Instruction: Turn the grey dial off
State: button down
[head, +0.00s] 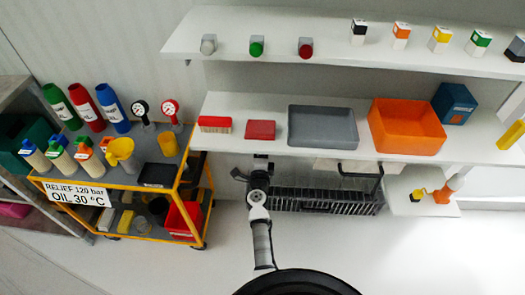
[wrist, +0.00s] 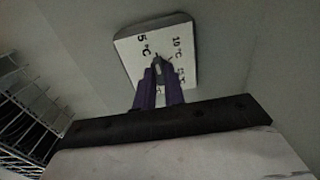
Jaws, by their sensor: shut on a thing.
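The grey dial (wrist: 158,68) sits on a white plate (wrist: 188,55) marked with temperatures such as 5 °C and 10 °C, on the front of a grey box. In the wrist view my gripper (wrist: 159,74) has its purple fingers closed around the dial, with one finger on each side. The fingers cover part of the dial and some lower markings, so the dial's exact setting is hard to read. In the head view my arm reaches under the lower shelf, and I cannot make out the dial there.
The lower shelf (head: 365,149) above my arm holds a grey tray (head: 322,146) and an orange bin (head: 410,146). A dark wire rack (head: 325,200) is right of my arm; it also shows at left in the wrist view (wrist: 28,125). A yellow cart (head: 180,185) stands left.

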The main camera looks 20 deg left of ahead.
jog(key=shift+r+n+p, duration=0.1)
jog(key=shift+n+p, duration=0.2)
jog(key=shift+n, duration=0.1)
jog(key=shift+n+p, duration=1.65)
jog(key=shift+n, duration=1.25)
jog(key=c, duration=1.5)
grip_release()
